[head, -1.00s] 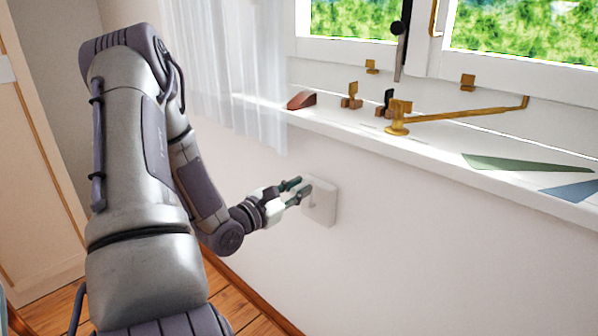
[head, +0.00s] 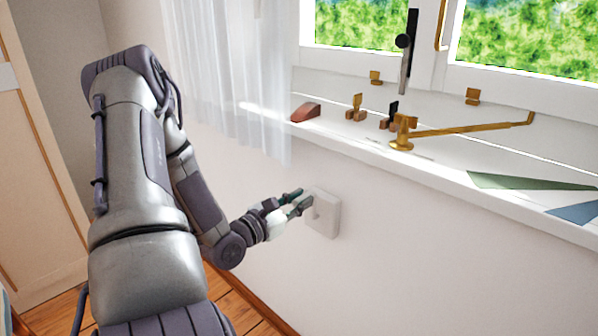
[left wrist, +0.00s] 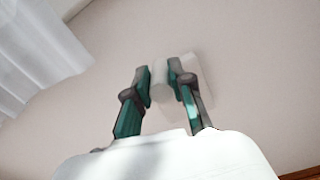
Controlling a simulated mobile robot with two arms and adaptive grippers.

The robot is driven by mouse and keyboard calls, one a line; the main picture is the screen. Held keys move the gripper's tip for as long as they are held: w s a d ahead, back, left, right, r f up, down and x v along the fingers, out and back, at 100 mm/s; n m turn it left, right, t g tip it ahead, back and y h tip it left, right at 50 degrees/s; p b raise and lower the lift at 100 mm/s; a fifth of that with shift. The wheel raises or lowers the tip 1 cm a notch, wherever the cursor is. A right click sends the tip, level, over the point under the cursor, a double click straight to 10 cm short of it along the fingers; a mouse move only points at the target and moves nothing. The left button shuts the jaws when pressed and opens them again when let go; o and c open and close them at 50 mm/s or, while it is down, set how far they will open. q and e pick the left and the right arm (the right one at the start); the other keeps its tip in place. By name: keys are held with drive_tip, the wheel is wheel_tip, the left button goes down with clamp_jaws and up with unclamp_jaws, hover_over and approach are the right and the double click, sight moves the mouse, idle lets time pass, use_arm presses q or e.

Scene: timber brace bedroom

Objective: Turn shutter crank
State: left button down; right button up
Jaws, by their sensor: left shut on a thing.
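A white square shutter crank box (head: 326,215) is mounted on the wall below the window sill. My left gripper (head: 303,202) is at the left side of this box. In the left wrist view the fingers (left wrist: 158,82) stand a little apart, shut on a small pale crank handle (left wrist: 158,93) between them. The handle is blurred and mostly hidden by the fingers. The pale box (left wrist: 198,68) shows faintly behind the right finger. My right gripper is in neither view.
The white window sill (head: 440,170) juts out above the box and holds brass latches (head: 402,132), a dark red wedge (head: 305,112) and flat green (head: 525,182) and blue pieces. A sheer curtain (head: 225,80) hangs left.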

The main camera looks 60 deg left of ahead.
use_arm(q)
drive_tip(key=shift+s+f, duration=0.1)
drive_tip(key=shift+f, duration=0.25)
drive_tip(key=c, duration=1.1)
unclamp_jaws()
drive_tip(key=shift+a, duration=0.1)
drive_tip(key=shift+o, duration=0.4)
drive_tip(key=shift+r, duration=0.1)
drive_tip(key=shift+r, duration=0.1)
drive_tip(key=v, duration=1.2)
